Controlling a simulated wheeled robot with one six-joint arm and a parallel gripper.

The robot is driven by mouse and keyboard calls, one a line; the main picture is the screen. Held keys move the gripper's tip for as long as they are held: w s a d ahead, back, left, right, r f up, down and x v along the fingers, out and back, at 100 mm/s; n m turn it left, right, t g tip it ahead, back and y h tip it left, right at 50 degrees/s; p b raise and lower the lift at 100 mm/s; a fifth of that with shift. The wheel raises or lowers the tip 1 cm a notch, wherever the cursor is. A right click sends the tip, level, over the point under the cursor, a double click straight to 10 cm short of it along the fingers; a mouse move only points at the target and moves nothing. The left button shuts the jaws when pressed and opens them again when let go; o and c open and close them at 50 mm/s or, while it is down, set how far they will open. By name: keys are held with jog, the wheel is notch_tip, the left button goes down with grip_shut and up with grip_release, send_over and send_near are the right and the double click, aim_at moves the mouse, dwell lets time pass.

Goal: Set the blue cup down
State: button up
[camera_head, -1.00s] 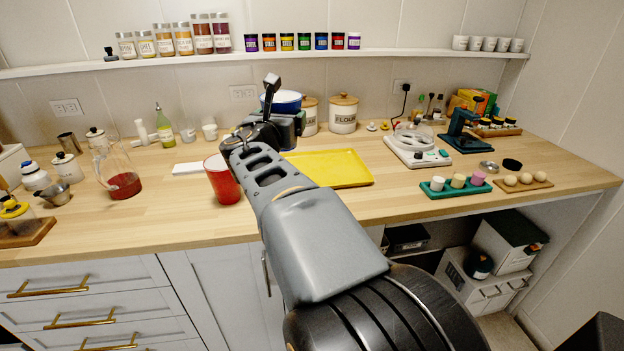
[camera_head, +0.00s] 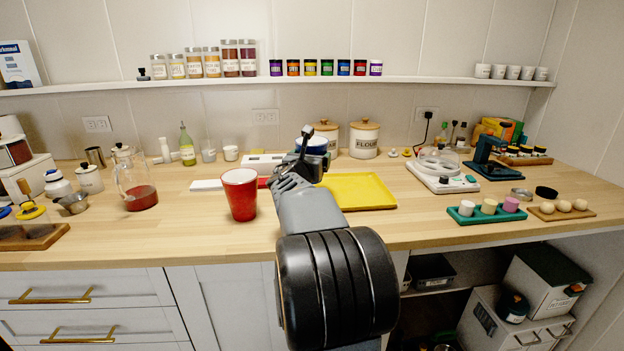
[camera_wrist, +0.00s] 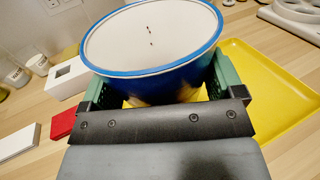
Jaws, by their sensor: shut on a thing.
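The blue cup (camera_wrist: 152,45), white inside with a blue rim, is between the green jaws of my gripper (camera_wrist: 158,88) in the wrist view. It looks upright, its opening facing up. In the head view, the blue cup (camera_head: 314,146) shows partly behind my gripper (camera_head: 312,160), near the back of the counter. My gripper is shut on it. The yellow tray (camera_head: 362,191) lies beside and partly beneath it in view; it also shows in the wrist view (camera_wrist: 265,95). The cup's base is hidden, so I cannot tell whether it touches anything.
A red cup (camera_head: 240,195) stands left of my arm. Flour canister (camera_head: 364,140) and another canister (camera_head: 327,134) stand behind the tray. A white scale-like device (camera_head: 440,172) and green holder (camera_head: 487,212) are to the right. The tray's visible surface is bare.

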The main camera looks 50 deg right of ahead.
jog(key=shift+w+d+f, duration=0.2)
jog(key=shift+d+f, duration=0.15)
jog(key=shift+f, duration=0.15)
jog(key=shift+w+d+f, duration=0.15)
jog(key=shift+d+f, duration=0.15)
jog(key=shift+f, duration=0.15)
notch_tip(320, 180, down, 2)
jog(key=shift+w+d+f+b, duration=0.15)
jog(key=shift+f+b, duration=0.05)
jog(key=shift+b, duration=0.55)
jog(key=shift+f, duration=0.45)
jog(key=shift+f, duration=0.15)
jog(key=o, duration=0.7)
jog(key=shift+o, duration=0.2)
jog(key=shift+r, duration=0.2)
jog(key=v, duration=1.2)
jog(key=shift+p, duration=0.3)
